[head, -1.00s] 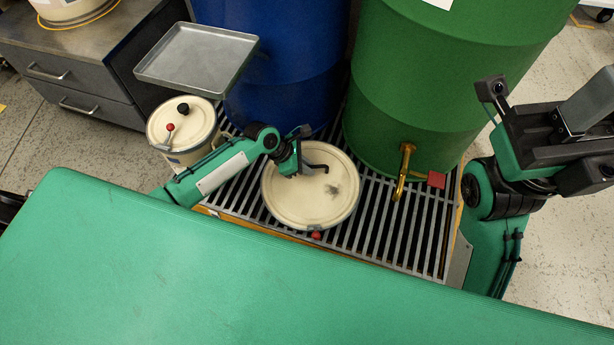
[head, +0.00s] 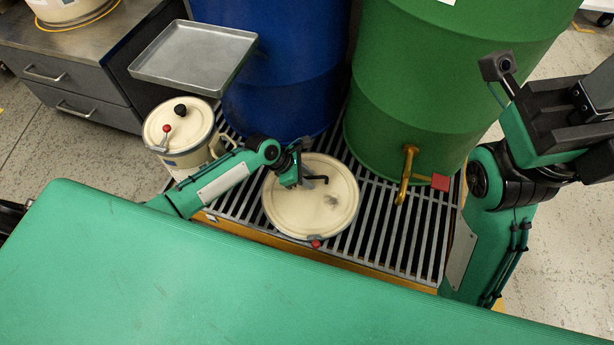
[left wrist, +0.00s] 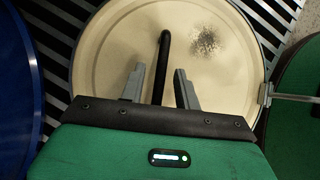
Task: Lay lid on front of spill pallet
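The lid (head: 295,210) is a round cream disc with a grey rim, a black bar handle and a dark smudge. It lies flat over the front of the spill pallet (head: 400,235), in front of the drums. A red knob (head: 316,243) shows at its near edge. My left gripper (head: 300,180) is over the lid's middle. In the left wrist view the lid (left wrist: 110,60) fills most of the picture, and the handle (left wrist: 164,50) runs between the two grey fingers of my left gripper (left wrist: 160,72), with gaps on both sides. My right gripper's fingers do not show.
A blue drum (head: 285,80) and a green drum (head: 430,90) with a brass tap (head: 406,175) stand behind. A cream pail (head: 180,125) and a grey tray (head: 193,58) are at the left. Bare slats lie right of the lid.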

